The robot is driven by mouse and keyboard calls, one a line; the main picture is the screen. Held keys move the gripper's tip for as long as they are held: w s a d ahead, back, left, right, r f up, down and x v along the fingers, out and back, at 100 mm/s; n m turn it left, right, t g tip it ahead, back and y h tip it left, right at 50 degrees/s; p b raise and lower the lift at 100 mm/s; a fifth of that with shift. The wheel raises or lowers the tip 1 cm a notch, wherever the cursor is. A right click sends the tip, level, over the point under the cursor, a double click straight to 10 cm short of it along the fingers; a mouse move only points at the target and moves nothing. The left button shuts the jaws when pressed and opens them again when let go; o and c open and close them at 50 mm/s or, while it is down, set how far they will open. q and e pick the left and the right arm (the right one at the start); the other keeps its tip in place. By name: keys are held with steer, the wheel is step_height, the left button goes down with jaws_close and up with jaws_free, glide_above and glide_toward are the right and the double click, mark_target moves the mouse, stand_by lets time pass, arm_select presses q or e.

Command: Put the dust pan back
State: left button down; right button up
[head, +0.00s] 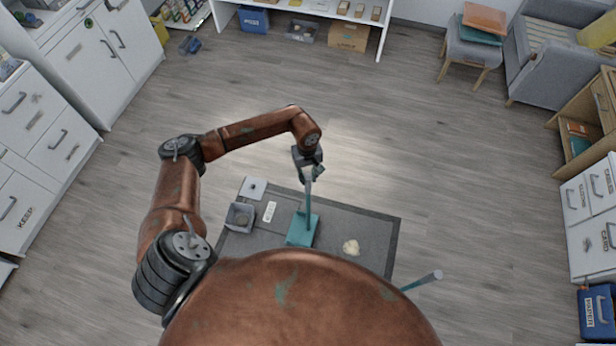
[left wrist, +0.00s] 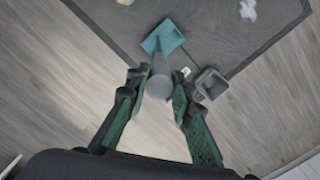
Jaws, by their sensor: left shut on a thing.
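The dust pan is teal with a long upright handle; its pan (head: 302,230) is over the dark grey mat (head: 375,225) in front of my body. In the left wrist view the pan (left wrist: 168,36) lies beyond the grey handle end (left wrist: 159,82). My left gripper (head: 309,172) is shut on the top of the handle, and its fingers (left wrist: 158,92) flank the handle in the left wrist view. I cannot tell whether the pan touches the mat. My right gripper is not in view.
A grey-tipped teal handle (head: 424,281) sticks out at right beside my body. Open wooden floor surrounds the mat. White drawers (head: 40,125) stand left.

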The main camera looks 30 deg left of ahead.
arm_select(q)
steer(key=shift+f, duration=0.1)
steer(key=c, duration=2.2)
jaws_free()
steer(key=shift+f, duration=0.15)
steer(key=o, duration=0.5)
steer(key=shift+r, duration=0.25)
steer(key=r, duration=0.8)
steer(key=r+p, duration=0.1)
steer(key=r, duration=0.3)
steer(key=shift+w+a, duration=0.2)
steer(key=shift+a, duration=0.1)
